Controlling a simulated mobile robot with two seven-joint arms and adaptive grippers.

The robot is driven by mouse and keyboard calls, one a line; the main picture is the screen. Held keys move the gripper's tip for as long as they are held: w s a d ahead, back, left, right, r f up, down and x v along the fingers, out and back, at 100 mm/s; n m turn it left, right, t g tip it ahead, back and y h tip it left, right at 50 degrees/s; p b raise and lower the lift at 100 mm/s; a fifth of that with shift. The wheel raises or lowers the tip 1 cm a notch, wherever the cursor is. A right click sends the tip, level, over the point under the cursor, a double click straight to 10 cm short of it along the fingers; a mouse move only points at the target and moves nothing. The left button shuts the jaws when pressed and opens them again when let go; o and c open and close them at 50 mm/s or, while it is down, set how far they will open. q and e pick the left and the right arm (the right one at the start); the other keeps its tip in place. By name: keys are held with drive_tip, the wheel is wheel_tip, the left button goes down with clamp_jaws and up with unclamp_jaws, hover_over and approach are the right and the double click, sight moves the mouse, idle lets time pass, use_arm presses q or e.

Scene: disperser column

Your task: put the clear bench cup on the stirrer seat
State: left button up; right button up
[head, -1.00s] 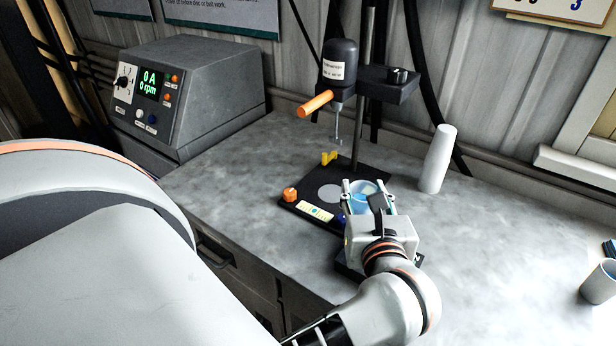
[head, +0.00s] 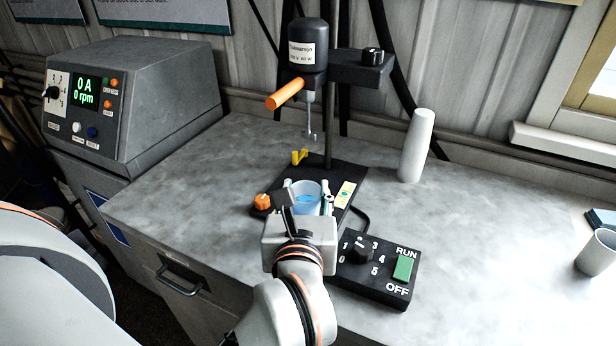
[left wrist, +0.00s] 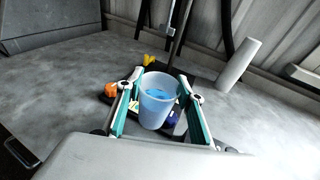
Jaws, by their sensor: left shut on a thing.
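The clear bench cup (head: 307,190) is translucent with something blue inside. It is upright between the fingers of my left gripper (head: 306,202), which is shut on it. In the left wrist view the cup (left wrist: 158,103) also sits between both teal-lined fingers. The cup is over the stirrer's black base plate (head: 345,176). The stirrer seat is hidden behind the cup and gripper. I cannot tell whether the cup touches the plate. My right gripper is out of view.
The stirrer motor (head: 308,47) with its orange handle and thin shaft (head: 311,112) hangs above and behind the cup. An orange knob (head: 262,202) is on its left. A switch box (head: 375,272) lies in front. A white cylinder (head: 416,146) stands behind right; another cup (head: 597,254) stands far right.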

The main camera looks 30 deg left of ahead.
use_arm(q)
drive_tip(key=x, duration=0.4)
drive_tip(key=b+x, duration=0.1)
drive_tip(key=x, duration=0.3)
drive_tip(key=f+x, duration=0.1)
drive_tip(key=x, duration=0.4)
drive_tip(key=shift+s+b, duration=0.1)
drive_tip(key=shift+b, duration=0.3)
drive_tip(key=shift+f, duration=0.15)
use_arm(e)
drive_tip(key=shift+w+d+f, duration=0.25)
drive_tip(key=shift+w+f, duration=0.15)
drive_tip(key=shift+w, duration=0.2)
